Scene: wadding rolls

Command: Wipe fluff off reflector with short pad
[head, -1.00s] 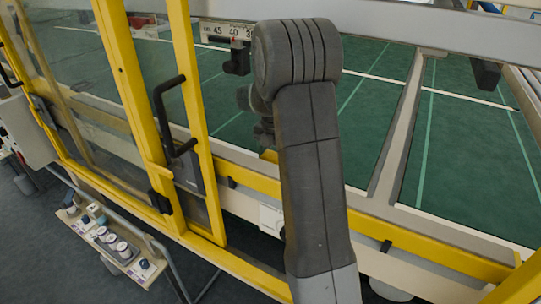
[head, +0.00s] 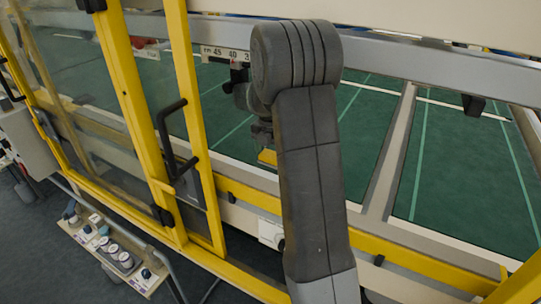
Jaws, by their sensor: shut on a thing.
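My gripper (head: 262,138) is mostly hidden behind my grey arm link. A small yellow piece (head: 267,157), which looks like the short pad, shows just beneath it; the fingers themselves are hard to make out. It is held over the near edge of the green bed. A black housing (head: 239,73) hangs from the grey crossbeam just behind and above the gripper, and another black housing (head: 473,104) hangs further right. I cannot tell which part is the reflector, and no fluff can be made out.
A yellow-framed glass door (head: 150,120) with a black handle (head: 172,140) stands left of my arm. The grey crossbeam (head: 400,68) spans the back, above the green bed (head: 455,160). A yellow rail (head: 400,257) runs along the front. A tray of jars (head: 118,255) sits low at left.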

